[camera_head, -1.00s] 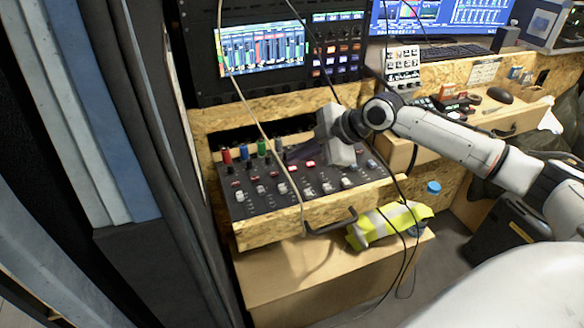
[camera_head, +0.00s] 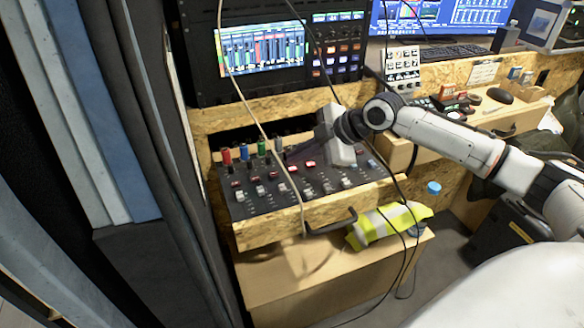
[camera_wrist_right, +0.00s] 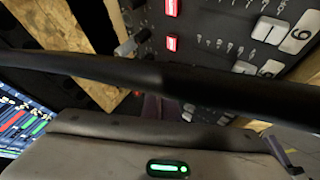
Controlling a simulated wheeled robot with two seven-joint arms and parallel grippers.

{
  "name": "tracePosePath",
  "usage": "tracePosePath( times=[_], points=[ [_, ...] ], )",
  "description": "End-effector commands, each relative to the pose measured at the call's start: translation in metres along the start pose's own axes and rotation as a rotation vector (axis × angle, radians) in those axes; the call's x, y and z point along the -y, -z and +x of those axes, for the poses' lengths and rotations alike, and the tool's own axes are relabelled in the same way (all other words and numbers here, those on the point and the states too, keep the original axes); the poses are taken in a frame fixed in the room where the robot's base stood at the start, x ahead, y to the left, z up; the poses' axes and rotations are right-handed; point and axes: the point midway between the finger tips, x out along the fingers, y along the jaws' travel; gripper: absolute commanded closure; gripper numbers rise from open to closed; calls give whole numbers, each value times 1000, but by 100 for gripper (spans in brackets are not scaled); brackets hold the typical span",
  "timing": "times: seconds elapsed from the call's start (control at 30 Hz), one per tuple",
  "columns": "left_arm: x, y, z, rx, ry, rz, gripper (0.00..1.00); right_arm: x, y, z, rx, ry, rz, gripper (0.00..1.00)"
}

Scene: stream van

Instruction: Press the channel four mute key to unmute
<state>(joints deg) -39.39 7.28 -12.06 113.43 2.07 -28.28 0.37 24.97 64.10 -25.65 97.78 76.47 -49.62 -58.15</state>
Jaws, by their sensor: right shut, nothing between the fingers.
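The mixer (camera_head: 325,192) is a dark sloping panel with rows of small keys and pale fader caps. Some mute keys glow red, such as a red key (camera_head: 296,168) in the head view; two red keys (camera_wrist_right: 171,43) also show in the right wrist view. I cannot tell for sure which one is channel four. My right gripper (camera_head: 297,152) is shut and empty above the back part of the mixer. Its white housing hides some of the panel, and its tips are hard to make out. My left gripper is not in view.
A thin cable (camera_head: 262,130) hangs across the mixer, and a thick dark cable (camera_wrist_right: 100,70) crosses close in front of the right wrist camera. Colored plugs (camera_head: 243,152) stand along the mixer's back edge. A yellow vest (camera_head: 372,228) lies below the front ledge.

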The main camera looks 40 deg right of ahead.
Motion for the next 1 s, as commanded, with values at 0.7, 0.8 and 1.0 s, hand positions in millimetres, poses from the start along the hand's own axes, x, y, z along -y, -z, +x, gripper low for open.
tracePosePath(
  times=[0.7, 0.8, 1.0],
  points=[
    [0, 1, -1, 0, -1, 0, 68, 5, -4, 6, 1, 1, 1, 100],
    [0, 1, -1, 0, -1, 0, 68, 5, -5, 6, 0, 0, 0, 100],
    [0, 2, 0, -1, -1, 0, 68, 5, -5, 6, 0, 0, 0, 100]
  ],
)
